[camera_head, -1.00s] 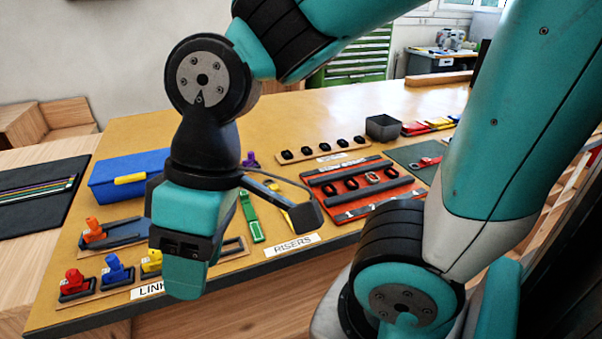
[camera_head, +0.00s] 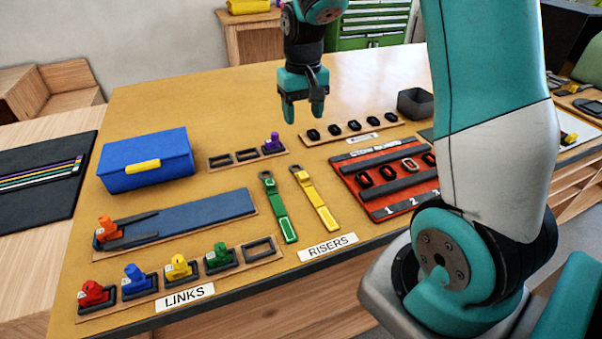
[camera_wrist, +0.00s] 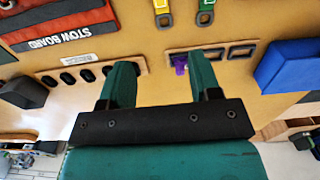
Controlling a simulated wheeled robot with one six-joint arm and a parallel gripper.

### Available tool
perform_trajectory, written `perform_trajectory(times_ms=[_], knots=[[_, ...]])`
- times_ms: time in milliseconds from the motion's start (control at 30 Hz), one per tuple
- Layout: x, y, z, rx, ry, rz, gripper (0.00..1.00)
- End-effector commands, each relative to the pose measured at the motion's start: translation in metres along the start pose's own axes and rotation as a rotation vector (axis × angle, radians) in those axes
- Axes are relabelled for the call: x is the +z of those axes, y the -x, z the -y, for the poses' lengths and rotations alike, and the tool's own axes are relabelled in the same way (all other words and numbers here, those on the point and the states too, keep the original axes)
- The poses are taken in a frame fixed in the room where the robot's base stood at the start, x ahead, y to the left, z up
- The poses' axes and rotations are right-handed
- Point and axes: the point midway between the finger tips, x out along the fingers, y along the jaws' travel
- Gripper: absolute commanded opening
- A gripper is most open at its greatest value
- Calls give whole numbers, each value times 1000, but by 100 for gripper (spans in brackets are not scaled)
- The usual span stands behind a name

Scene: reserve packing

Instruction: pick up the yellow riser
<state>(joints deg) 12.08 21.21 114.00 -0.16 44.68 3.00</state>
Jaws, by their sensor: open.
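The yellow riser (camera_head: 316,200) lies flat on the table beside the green riser (camera_head: 278,208), behind the RISERS label (camera_head: 328,247). It is a long strap-like piece with a loop at its far end. My gripper (camera_head: 303,108) is open and empty above the table, behind the risers. In the wrist view, the looped end of the yellow riser (camera_wrist: 162,14) shows at the top edge, beyond my fingertips (camera_wrist: 163,75); the rest of it is out of that view. The green riser's looped end (camera_wrist: 205,12) is to its right.
A red stow board (camera_head: 372,203) lies right of the risers. A blue box (camera_head: 143,177) and a tray with a purple piece (camera_head: 272,141) are to the left. A row of black rings (camera_head: 353,126) lies behind. Coloured links (camera_head: 178,265) stand at the front left.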

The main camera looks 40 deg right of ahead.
Motion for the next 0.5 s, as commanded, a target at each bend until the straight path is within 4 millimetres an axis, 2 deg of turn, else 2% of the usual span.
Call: perform_trajectory(times_ms=[400,500], knots=[[0,-88,1,3,-2,9,57],[0,-104,1,3,-2,6,57]])
